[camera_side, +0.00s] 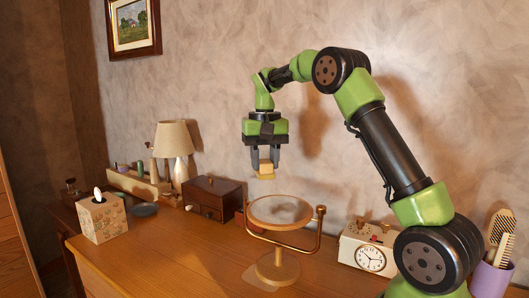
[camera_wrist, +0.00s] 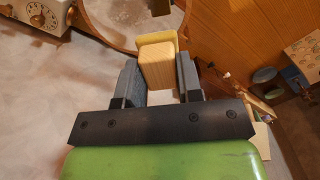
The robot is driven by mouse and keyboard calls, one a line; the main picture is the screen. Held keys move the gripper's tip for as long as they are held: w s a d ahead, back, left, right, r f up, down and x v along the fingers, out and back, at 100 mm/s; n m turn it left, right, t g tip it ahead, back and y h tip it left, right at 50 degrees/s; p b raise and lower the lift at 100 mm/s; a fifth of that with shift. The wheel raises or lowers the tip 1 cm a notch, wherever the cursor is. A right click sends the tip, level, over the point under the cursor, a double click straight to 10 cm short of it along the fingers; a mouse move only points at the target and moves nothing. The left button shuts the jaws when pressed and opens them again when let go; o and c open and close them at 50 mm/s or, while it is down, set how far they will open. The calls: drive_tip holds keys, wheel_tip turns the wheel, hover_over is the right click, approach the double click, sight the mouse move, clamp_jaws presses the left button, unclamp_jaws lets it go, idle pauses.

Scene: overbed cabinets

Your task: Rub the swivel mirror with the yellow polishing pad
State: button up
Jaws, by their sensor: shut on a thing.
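The yellow polishing pad (camera_side: 266,171) is under a wooden block held between the fingers of my gripper (camera_side: 265,158). In the wrist view the block with the pad (camera_wrist: 158,62) sits between the two dark fingers of my gripper (camera_wrist: 160,82). The swivel mirror (camera_side: 280,211) stands on the dresser on a round wooden base, its disc tilted nearly flat, facing up. My gripper is above the mirror, and the pad is apart from it. In the wrist view part of the mirror's rim (camera_wrist: 97,27) shows behind the pad.
A white clock (camera_side: 368,250) stands right of the mirror, and a purple cup with brushes (camera_side: 491,277) is at far right. A dark wooden box (camera_side: 212,198), a lamp (camera_side: 173,150) and a tissue box (camera_side: 101,217) stand to the left. The dresser top (camera_side: 180,262) is clear in front.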

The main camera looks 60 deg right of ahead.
drive_tip(key=shift+f, duration=2.9)
drive_tip(key=shift+s+f, duration=0.2)
drive_tip(key=shift+f, duration=0.7)
drive_tip(key=shift+s+d, duration=0.15)
drive_tip(key=shift+s, duration=3.3)
drive_tip(key=shift+w, duration=3.7)
drive_tip(key=shift+d, duration=0.45)
drive_tip(key=shift+s+d, duration=0.1)
drive_tip(key=shift+s, duration=3.7)
drive_tip(key=shift+w, duration=3.85)
drive_tip(key=shift+s+r, duration=0.1)
drive_tip(key=shift+r, duration=3.95)
drive_tip(key=shift+a, duration=0.2)
